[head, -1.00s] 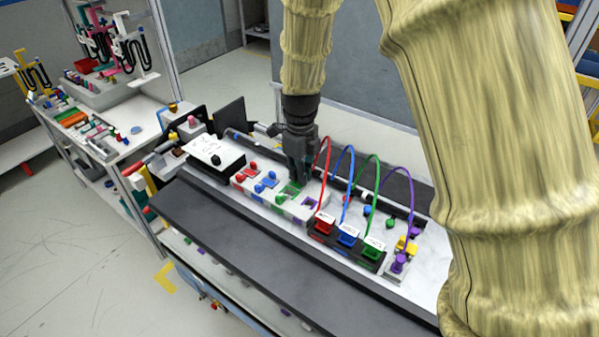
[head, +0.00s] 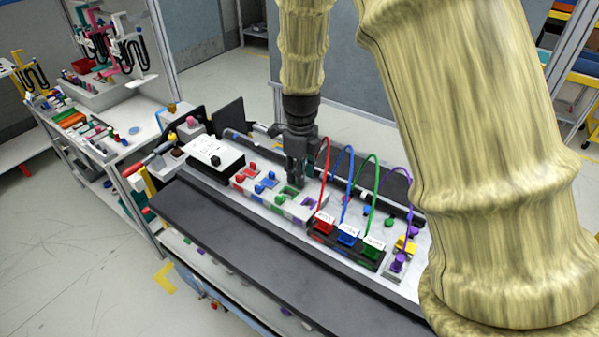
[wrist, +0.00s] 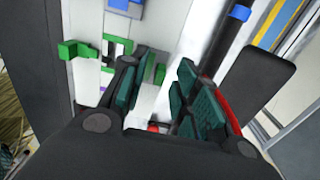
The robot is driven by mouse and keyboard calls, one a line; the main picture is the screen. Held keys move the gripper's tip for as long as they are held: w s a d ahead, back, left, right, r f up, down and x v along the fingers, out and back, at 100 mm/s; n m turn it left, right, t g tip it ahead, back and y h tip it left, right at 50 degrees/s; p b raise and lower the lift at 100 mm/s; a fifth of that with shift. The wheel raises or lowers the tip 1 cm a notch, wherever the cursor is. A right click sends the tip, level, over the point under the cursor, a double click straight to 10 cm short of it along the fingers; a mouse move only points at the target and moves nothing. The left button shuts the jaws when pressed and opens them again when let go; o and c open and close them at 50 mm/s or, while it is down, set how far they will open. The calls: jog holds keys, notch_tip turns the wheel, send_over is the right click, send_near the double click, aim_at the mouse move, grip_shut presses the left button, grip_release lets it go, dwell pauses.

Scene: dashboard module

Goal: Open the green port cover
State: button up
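The green port cover (wrist: 76,50) shows in the wrist view as a bright green block with a raised tab, left of my fingers. A green-edged slot (wrist: 117,46) lies between it and my left finger. In the head view the green port (head: 289,193) sits on the white panel, partly hidden by my gripper (head: 295,181). The fingers are right of the cover in the wrist view. I cannot tell how far the cover is open.
Red (head: 240,179) and blue (head: 267,178) ports lie left of the green one, and a purple port (head: 309,201) right. Red, blue and green cables arch up from a black connector block (head: 322,236) on the right. A dark rail (head: 240,250) runs along the front.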

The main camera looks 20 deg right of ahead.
jog(key=shift+r, duration=0.1)
notch_tip(320, 180, up, 12)
dwell(0.6)
dwell(0.4)
